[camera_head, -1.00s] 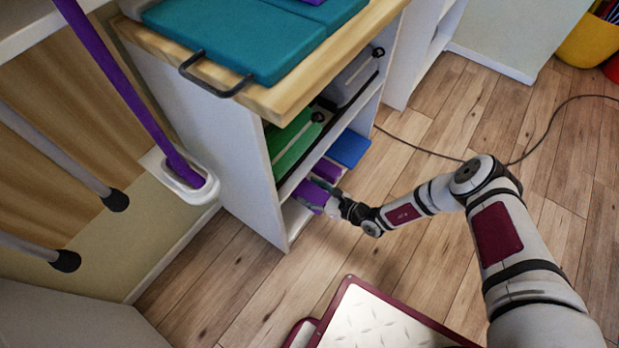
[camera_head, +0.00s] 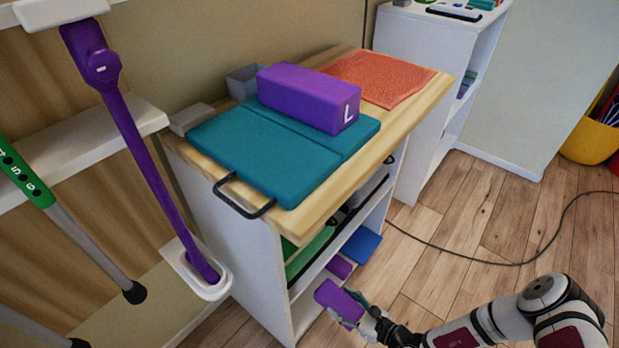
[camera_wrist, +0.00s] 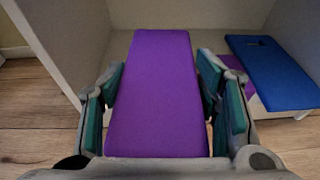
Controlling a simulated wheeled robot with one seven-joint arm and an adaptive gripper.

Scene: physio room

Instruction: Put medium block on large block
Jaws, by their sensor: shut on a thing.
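The large block (camera_head: 307,98) is purple with a white L on its end. It lies on the folded teal mat (camera_head: 262,165) on top of the wooden-topped cabinet. My gripper (camera_head: 352,306) is shut on a purple block (camera_head: 336,302), low in front of the cabinet's bottom shelf. I take it to be the medium block; no letter shows on it. In the wrist view the held block (camera_wrist: 156,95) lies lengthwise between the teal finger pads of my gripper (camera_wrist: 160,95).
Another purple block (camera_head: 339,266) and a blue block (camera_head: 361,247) are on the bottom shelf. An orange towel (camera_head: 382,79) and a grey bin (camera_head: 243,82) share the cabinet top (camera_head: 330,200). A black cable (camera_head: 500,262) crosses the open floor.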

